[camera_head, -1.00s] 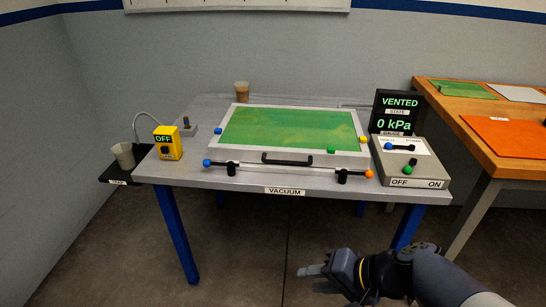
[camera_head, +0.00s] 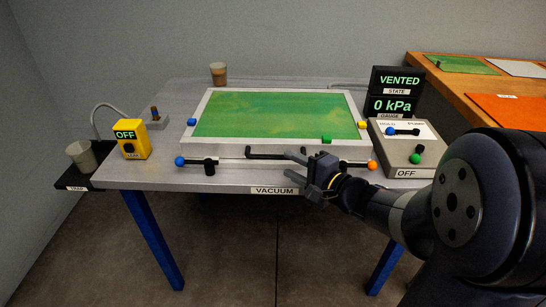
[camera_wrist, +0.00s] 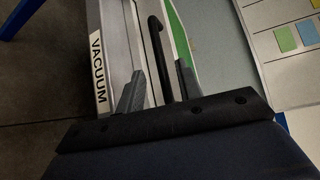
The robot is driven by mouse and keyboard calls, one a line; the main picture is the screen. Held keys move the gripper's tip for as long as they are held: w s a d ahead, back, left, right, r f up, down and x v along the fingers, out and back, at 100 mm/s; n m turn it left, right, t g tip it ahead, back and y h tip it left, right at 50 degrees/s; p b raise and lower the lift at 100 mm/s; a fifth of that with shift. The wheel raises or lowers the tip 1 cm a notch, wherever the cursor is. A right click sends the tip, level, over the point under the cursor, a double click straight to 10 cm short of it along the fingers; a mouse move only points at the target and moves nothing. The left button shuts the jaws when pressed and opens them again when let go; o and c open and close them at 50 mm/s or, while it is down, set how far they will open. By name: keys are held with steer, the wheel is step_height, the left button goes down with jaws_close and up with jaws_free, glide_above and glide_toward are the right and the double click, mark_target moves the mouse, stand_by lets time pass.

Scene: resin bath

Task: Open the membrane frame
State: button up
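The membrane frame (camera_head: 188,150), a pale rim around a green sheet (camera_head: 280,115), lies flat on the vacuum table. Its black bar handle (camera_head: 262,153) is on the front edge and also shows in the wrist view (camera_wrist: 155,40). My gripper (camera_head: 290,165) is at the right part of this handle, with fingers pointing left. In the wrist view my gripper (camera_wrist: 160,70) is open, with the handle running between its two fingers. I cannot tell whether either finger touches it. A blue-knobbed latch (camera_head: 180,161) and an orange knob (camera_head: 372,164) flank the front edge.
The display (camera_head: 397,92) reads VENTED and 0 kPa, above a control box (camera_head: 432,173) marked OFF. A yellow box (camera_head: 131,150) reads OFF. Cups stand at the back (camera_head: 218,75) and at left (camera_head: 80,155). An orange-topped bench (camera_head: 425,60) is at right.

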mark_target(277, 158)
steer(key=x, duration=0.7)
steer(key=shift+s+d, duration=0.1)
steer(key=shift+c, duration=0.4)
jaws_close()
